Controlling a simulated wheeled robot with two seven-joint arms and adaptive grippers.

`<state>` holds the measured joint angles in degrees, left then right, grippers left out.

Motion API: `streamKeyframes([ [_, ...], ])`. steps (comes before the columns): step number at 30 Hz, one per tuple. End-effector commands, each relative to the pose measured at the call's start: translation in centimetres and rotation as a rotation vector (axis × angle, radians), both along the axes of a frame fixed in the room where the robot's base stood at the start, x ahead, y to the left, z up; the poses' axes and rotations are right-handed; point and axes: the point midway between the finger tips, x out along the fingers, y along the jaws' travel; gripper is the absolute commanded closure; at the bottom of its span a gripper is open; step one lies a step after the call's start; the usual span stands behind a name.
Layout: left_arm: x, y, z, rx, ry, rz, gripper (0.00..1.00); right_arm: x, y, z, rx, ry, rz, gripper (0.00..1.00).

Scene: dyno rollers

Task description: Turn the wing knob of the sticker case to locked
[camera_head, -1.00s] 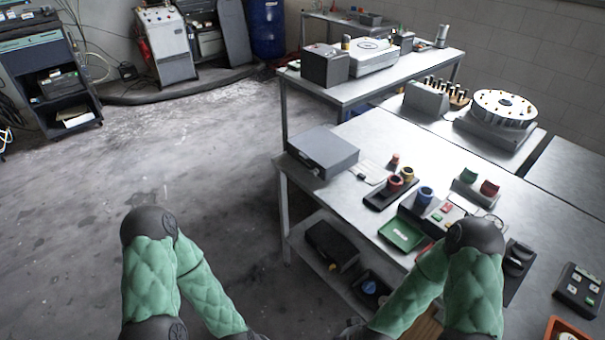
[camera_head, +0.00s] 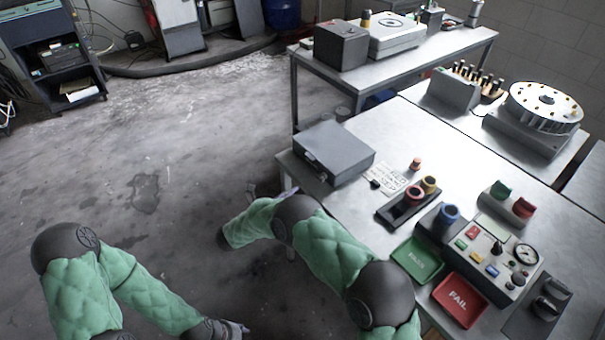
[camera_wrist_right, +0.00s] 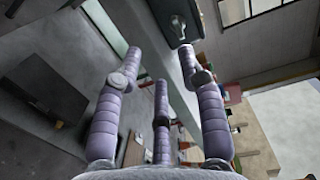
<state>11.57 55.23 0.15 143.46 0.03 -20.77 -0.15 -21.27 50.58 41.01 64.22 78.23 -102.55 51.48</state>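The sticker case, a flat grey box (camera_head: 335,150), sits at the near left corner of the workbench in the head view. The knob's lock position is too small to tell. My right gripper (camera_head: 272,190) is just left of and below the case, partly hidden by my arm. In the wrist view its purple fingers (camera_wrist_right: 160,62) are spread and empty, apart from the knob. My left gripper (camera_head: 228,330) is low over the floor, its fingers unclear.
A card (camera_head: 392,178), a holder with colored rings (camera_head: 408,203), a green tray (camera_head: 417,262), a red FAIL tray (camera_head: 459,299) and a control panel (camera_head: 494,257) stand right of the case. The floor (camera_head: 180,150) left of the bench is clear.

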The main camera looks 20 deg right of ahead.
Motion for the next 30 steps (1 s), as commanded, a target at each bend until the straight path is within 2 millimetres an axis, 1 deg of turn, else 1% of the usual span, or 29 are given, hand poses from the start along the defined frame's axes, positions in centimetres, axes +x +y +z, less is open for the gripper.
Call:
streamKeyframes([
  [1, 0.0, 0.0, 0.0, 0.0, 0.0, 0.0, 0.55, -0.6, 0.5, 0.6, 0.003, -0.036, -0.035, 0.6],
  [4, 0.0, 0.0, -0.1, 0.0, -0.001, 0.001, 0.55, -1.5, 0.9, 1.3, 0.004, -0.078, -0.086, 0.6],
  [8, 0.0, 0.0, -0.2, 0.0, -0.001, 0.001, 0.55, -1.6, 0.5, 1.6, 0.006, -0.095, -0.106, 0.6],
  [11, 0.0, 0.0, -0.5, 0.0, -0.001, 0.001, 0.55, -1.2, -0.5, 1.5, 0.006, -0.094, -0.106, 0.6],
  [18, 0.0, 0.0, -1.5, 0.0, -0.001, 0.001, 0.55, 0.1, -4.5, 1.4, 0.005, -0.091, -0.106, 0.6],
  [24, 0.0, 0.0, -2.3, 0.0, -0.001, 0.001, 0.55, 1.3, -7.3, 1.4, 0.005, -0.093, -0.104, 0.6],
  [27, 0.0, 0.0, -2.5, 0.0, -0.001, 0.001, 0.55, 1.6, -8.3, 1.5, 0.006, -0.092, -0.104, 0.6],
  [30, 0.0, 0.0, -2.6, 0.0, -0.001, 0.001, 0.55, 1.9, -8.9, 1.5, 0.005, -0.092, -0.101, 0.6],
])
